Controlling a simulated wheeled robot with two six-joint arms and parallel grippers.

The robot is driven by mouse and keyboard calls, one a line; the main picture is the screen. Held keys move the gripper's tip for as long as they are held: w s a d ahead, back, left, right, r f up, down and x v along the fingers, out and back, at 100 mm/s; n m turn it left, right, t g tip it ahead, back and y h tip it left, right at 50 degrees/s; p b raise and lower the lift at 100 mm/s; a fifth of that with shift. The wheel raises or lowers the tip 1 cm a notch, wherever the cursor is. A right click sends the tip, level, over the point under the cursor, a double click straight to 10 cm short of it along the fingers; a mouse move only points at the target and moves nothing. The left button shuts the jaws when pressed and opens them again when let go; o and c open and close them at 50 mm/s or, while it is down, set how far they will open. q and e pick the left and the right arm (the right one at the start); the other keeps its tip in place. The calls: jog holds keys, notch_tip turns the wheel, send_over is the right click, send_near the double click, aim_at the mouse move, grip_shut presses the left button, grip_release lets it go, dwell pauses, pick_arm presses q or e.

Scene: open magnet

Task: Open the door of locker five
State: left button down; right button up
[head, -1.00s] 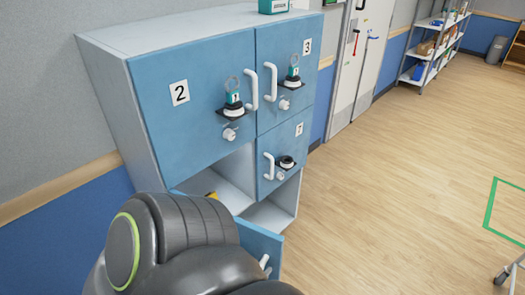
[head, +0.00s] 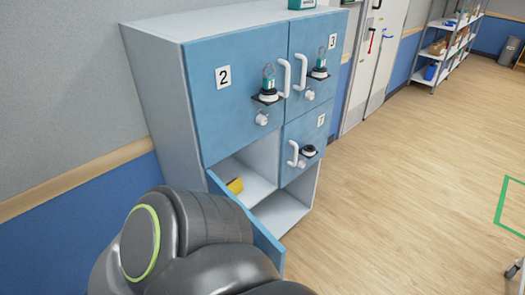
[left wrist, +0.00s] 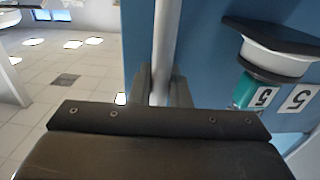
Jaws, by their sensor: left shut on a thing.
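The door of locker five (head: 266,243) stands swung out from the cabinet, partly hidden behind my left arm in the head view. In the left wrist view its blue face (left wrist: 205,75) carries a label reading 5, with a black-and-white holder (left wrist: 275,55) and a teal tag (left wrist: 243,90) beside it. My left gripper (left wrist: 160,92) is shut on the white upright handle (left wrist: 164,45) of this door; the head view hides that grip. Behind the door, the open compartment (head: 262,170) shows a yellow thing (head: 235,186). My right gripper is in neither view.
Locker doors 2 (head: 228,110) and 3 (head: 311,65) are shut above. Another shut door (head: 303,135) is below 3, over an open compartment (head: 285,212). A shelf rack (head: 445,50) stands far back.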

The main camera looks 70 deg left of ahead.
pick_arm(q)
jog(key=shift+s+f, duration=0.1)
jog(key=shift+s, duration=0.3)
jog(key=c, duration=1.4)
grip_release()
jog(key=shift+d, duration=0.1)
jog(key=b+v, duration=0.5)
jog(key=v, duration=1.2)
jog(key=shift+s, duration=0.2)
